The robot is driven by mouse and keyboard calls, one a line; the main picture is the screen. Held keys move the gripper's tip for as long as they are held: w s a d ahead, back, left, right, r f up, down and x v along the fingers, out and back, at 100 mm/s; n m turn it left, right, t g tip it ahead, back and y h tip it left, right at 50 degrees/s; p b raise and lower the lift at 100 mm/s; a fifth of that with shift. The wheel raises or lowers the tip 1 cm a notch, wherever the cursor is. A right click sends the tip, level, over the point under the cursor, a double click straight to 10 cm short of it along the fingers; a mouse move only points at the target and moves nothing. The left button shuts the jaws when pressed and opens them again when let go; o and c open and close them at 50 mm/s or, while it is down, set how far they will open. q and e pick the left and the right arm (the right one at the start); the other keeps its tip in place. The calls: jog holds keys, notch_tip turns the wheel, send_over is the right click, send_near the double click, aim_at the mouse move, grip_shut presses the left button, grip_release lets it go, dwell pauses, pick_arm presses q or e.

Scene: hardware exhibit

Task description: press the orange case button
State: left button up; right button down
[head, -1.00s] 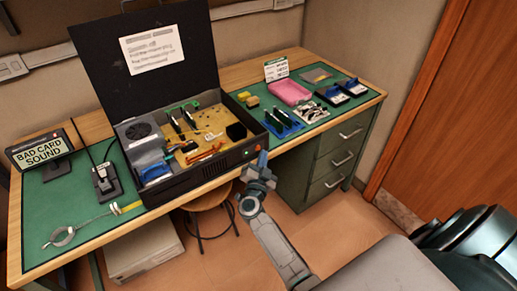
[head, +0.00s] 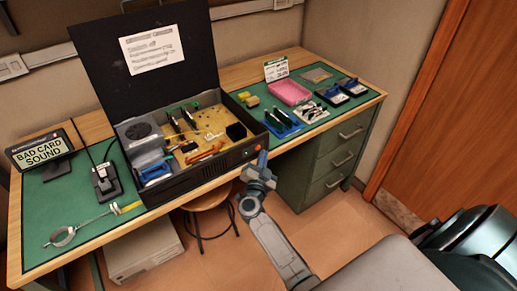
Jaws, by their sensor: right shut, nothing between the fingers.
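The open black computer case (head: 205,174) stands on the green-topped bench with its lid raised. The orange button (head: 258,147) is a small orange spot at the right end of the case's front face. My right gripper (head: 262,159) is shut and empty. Its tip points up just below and beside the button in the picture. I cannot tell whether the tip touches the case front. My left gripper is not in view.
A pink tray (head: 289,92) and several cards lie right. A stool (head: 208,199) stands below.

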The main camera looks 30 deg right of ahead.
jog(key=shift+w+r, duration=0.1)
jog(key=shift+w, duration=0.3)
jog(key=shift+w+a, duration=0.1)
jog(key=shift+w, duration=0.35)
dwell(0.8)
jog(key=shift+s+p, duration=0.1)
jog(key=shift+p, duration=0.2)
jog(key=shift+s+p, duration=0.5)
jog(key=shift+s, duration=0.25)
